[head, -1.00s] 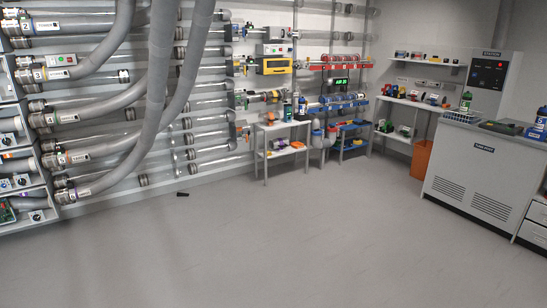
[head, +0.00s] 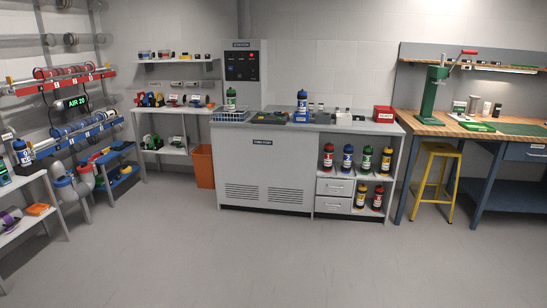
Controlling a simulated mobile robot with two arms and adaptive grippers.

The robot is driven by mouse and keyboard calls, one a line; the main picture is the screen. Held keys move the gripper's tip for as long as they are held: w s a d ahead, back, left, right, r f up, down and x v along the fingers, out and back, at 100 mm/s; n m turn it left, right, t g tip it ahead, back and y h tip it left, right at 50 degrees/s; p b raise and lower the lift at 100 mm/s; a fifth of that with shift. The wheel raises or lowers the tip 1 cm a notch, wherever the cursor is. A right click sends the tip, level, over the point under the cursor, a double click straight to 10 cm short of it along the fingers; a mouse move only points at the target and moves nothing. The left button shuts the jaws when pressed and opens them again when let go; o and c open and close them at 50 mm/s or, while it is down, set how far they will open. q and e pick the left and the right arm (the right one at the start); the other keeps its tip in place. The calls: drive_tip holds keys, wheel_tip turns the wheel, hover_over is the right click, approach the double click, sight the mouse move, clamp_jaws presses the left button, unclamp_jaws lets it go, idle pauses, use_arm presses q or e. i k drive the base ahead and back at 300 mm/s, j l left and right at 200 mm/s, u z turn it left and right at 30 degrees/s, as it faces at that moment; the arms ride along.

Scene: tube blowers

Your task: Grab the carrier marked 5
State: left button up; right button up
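Several bottle-shaped carriers are in the head view. A blue carrier (head: 302,104) with a white label stands upright on the grey counter (head: 330,126); its mark is too small to read surely. A green carrier (head: 231,99) stands left of it in or behind a blue basket. On the shelves below stand red (head: 328,158), blue (head: 347,159), green (head: 367,160) and more carriers, with yellow-marked ones (head: 361,196) lower down. Another dark carrier (head: 22,152) stands at the far left. Neither of my grippers shows.
A blue wire basket (head: 233,116) and a red box (head: 384,114) sit on the counter. A yellow stool (head: 435,180) stands before the workbench (head: 430,124) at right. An orange bin (head: 203,166) is left of the counter. The floor in front is clear.

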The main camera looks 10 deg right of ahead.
sight(302, 97)
drive_tip(key=i+l+z, duration=0.1)
drive_tip(key=i+z, duration=0.15)
drive_tip(key=i, duration=0.9)
drive_tip(key=i+j+z, duration=0.1)
drive_tip(key=i+z, duration=0.15)
drive_tip(key=i, duration=0.95)
